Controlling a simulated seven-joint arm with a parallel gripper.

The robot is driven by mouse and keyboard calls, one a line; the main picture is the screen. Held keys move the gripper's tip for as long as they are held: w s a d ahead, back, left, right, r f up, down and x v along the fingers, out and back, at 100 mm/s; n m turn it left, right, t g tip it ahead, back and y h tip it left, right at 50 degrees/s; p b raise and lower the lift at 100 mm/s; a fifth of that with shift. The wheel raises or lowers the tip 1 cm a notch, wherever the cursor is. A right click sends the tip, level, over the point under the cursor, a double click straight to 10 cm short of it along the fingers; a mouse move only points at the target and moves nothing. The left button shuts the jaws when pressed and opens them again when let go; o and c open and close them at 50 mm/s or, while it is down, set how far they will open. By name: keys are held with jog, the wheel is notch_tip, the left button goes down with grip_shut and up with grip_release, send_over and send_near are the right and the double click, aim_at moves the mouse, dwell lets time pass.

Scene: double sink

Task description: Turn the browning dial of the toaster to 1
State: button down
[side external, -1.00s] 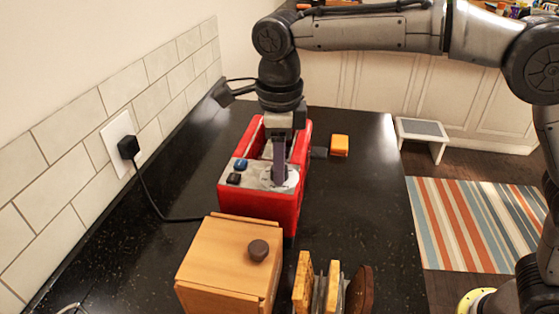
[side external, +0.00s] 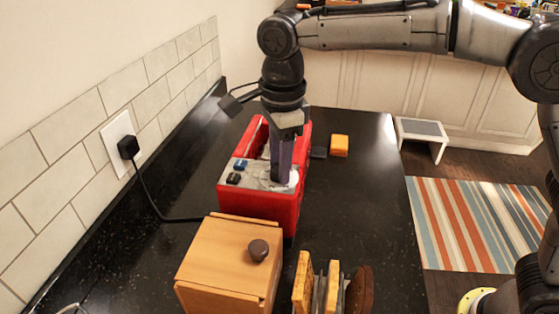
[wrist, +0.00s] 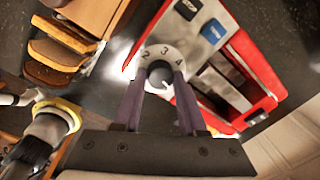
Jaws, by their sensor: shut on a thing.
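The red toaster (side external: 258,206) stands on the dark counter, with a grey top panel that carries a black button (side external: 233,179) and a blue button (side external: 240,164). The white browning dial (wrist: 163,58) shows the numbers 2, 3 and 4 in the wrist view; a 1 is not readable there. In the side view my gripper (side external: 280,180) covers much of the dial.
A wooden box with a dark knob (side external: 230,258) stands in front of the toaster.

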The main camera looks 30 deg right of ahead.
jog(key=n, duration=1.1)
jog(key=shift+d+n+y, duration=0.1)
jog(key=shift+n+y, duration=0.3)
jog(key=n, duration=0.5)
jog(key=shift+w+g, duration=0.1)
jog(key=shift+g, duration=0.2)
jog(key=n, duration=1.1)
jog(key=shift+w+g, duration=0.1)
jog(key=shift+g, duration=0.2)
jog(key=n, duration=0.5)
jog(key=shift+n, duration=0.4)
jog(key=n, duration=0.5)
jog(key=shift+h, duration=0.3)
jog(key=n, duration=0.6)
jog(key=shift+n, duration=0.4)
